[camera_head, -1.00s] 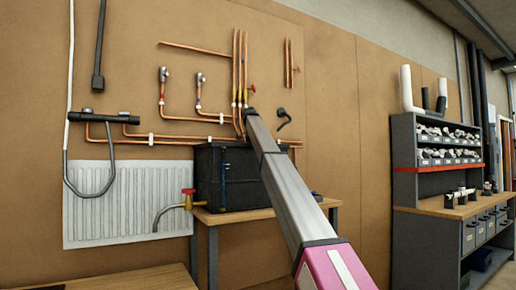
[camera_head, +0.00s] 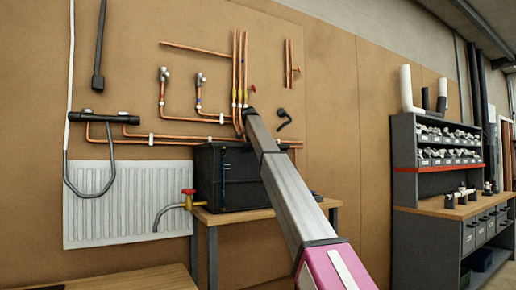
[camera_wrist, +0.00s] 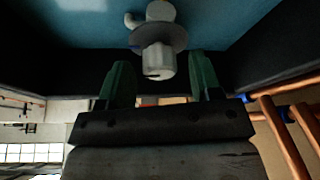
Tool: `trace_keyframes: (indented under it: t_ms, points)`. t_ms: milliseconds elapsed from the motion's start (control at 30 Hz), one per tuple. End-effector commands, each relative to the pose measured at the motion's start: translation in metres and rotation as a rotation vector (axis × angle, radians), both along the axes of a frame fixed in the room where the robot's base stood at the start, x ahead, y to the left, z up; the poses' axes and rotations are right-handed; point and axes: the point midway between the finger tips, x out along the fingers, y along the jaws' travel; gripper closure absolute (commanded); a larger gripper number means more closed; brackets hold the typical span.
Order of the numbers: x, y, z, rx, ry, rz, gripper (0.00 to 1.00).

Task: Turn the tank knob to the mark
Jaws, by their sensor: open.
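The black tank (camera_head: 208,178) stands on a small wooden table against the board wall. In the wrist view, a pale grey knob (camera_wrist: 156,62) with a round flange shows against the blue inside of the tank (camera_wrist: 90,22). My gripper (camera_wrist: 160,67) has its two green fingers apart, one on each side of the knob's near end. Gaps show beside the knob; I cannot tell any contact. A small blue spot shows at the flange's left edge, but I cannot tell whether it is the mark. In the head view my arm hides the knob and gripper.
Copper pipes (camera_head: 187,119) run along the wall behind the tank; copper pipes (camera_wrist: 278,130) also pass close right of my gripper. A red-handled tap (camera_head: 188,200) sticks out left of the tank. A white radiator (camera_head: 112,222) hangs left. A shelf unit (camera_head: 405,165) stands right.

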Motion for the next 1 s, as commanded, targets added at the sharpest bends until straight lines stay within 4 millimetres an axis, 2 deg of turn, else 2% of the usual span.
trace_keyframes:
  t_ms: [167, 600, 733, 1000]
  points:
    - [-0.004, 0.005, 0.017, 0.001, -0.001, 0.000, 0.41]
    - [-0.026, 0.024, 0.088, -0.001, -0.001, 0.000, 0.41]
    - [-0.029, 0.027, 0.096, -0.001, 0.001, 0.000, 0.41]
    - [-0.030, 0.027, 0.097, -0.001, 0.001, 0.000, 0.41]
